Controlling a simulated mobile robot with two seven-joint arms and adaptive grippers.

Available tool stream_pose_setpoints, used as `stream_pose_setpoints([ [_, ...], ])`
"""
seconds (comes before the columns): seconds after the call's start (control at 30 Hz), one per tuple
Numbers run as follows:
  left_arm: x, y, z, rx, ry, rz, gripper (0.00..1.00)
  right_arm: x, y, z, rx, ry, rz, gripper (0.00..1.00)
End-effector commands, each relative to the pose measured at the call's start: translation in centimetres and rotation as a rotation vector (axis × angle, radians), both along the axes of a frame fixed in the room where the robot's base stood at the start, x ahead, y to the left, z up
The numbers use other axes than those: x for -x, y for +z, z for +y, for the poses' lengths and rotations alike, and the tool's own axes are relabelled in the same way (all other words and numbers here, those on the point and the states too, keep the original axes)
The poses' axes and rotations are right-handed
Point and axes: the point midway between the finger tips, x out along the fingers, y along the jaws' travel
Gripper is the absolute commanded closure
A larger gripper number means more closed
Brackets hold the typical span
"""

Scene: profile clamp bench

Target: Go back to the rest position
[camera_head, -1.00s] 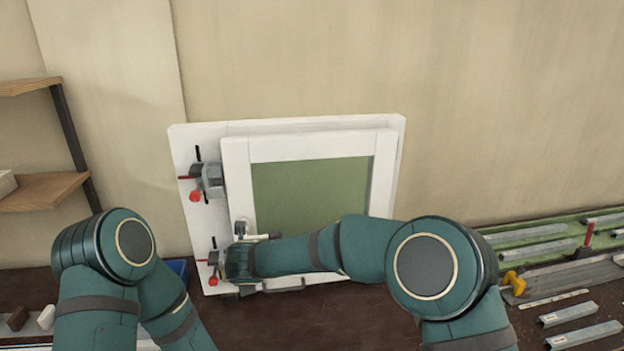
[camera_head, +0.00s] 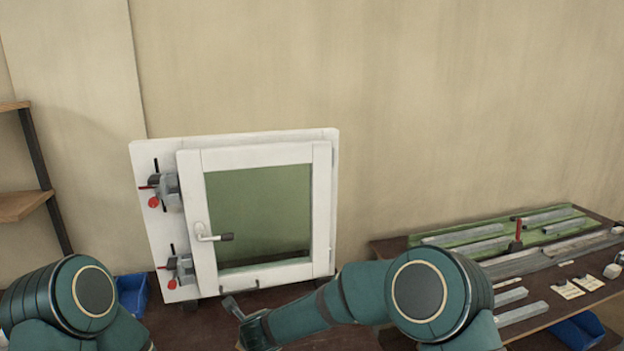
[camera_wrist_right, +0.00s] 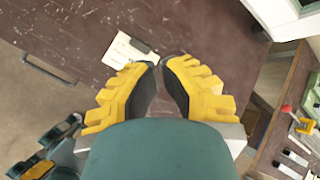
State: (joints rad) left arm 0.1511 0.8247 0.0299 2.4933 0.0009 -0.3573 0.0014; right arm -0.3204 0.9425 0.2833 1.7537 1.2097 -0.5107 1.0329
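My right gripper (camera_wrist_right: 161,64) is in the right wrist view, over the brown bench top. Its yellow fingers with dark pads stand slightly apart at the tips, with nothing between them. In the head view my right arm reaches left, its wrist end in front of the white window frame (camera_head: 260,156), clear of the handle (camera_head: 210,236). My left arm is at the lower left of the head view, its gripper out of frame. Teal and yellow parts, apparently of my left arm, show at the lower left of the wrist view; the finger opening is not readable.
The window stands upright on a white board with two red-knobbed clamps, upper (camera_head: 164,187) and lower (camera_head: 179,268). A bench with metal profiles (camera_head: 515,299) and a green mat is at the right. A blue bin (camera_head: 132,296) is at the left. A pale card (camera_wrist_right: 122,52) lies on the bench.

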Motion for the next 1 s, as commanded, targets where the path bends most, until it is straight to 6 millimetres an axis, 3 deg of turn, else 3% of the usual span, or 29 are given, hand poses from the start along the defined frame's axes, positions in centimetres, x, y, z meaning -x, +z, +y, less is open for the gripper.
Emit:
stream_pose_setpoints([
  [0.03, 0.0, -1.3, 0.0, -0.001, 0.0, 0.0, 0.43, 0.5, -3.1, -2.5, 0.092, 0.087, -0.016, 1.0],
  [0.17, 0.1, -3.2, -0.1, -0.003, -0.001, 0.003, 0.43, 2.8, -9.3, -8.4, 0.331, 0.374, -0.062, 1.0],
  [0.27, 0.2, -4.6, -0.1, -0.004, -0.001, 0.006, 0.43, 5.8, -13.9, -12.7, 0.491, 0.626, -0.081, 1.0],
  [0.4, 0.3, -6.7, -0.2, -0.007, -0.002, 0.009, 0.43, 11.5, -19.5, -18.0, 0.655, 0.997, -0.105, 1.0],
  [0.5, 0.4, -8.0, -0.2, -0.008, -0.001, 0.011, 0.43, 16.1, -22.4, -20.9, 0.717, 1.249, -0.129, 1.0],
  [0.7, 0.4, -9.5, -0.3, -0.009, -0.004, 0.013, 0.43, 23.0, -25.1, -23.9, 0.745, 1.593, -0.201, 1.0],
  [0.83, 0.5, -9.7, -0.4, -0.01, -0.004, 0.013, 0.43, 24.7, -25.5, -24.4, 0.744, 1.679, -0.229, 1.0],
  [1.0, 0.4, -9.6, -0.4, -0.01, -0.003, 0.012, 0.43, 24.9, -25.4, -24.4, 0.745, 1.691, -0.234, 1.0],
])
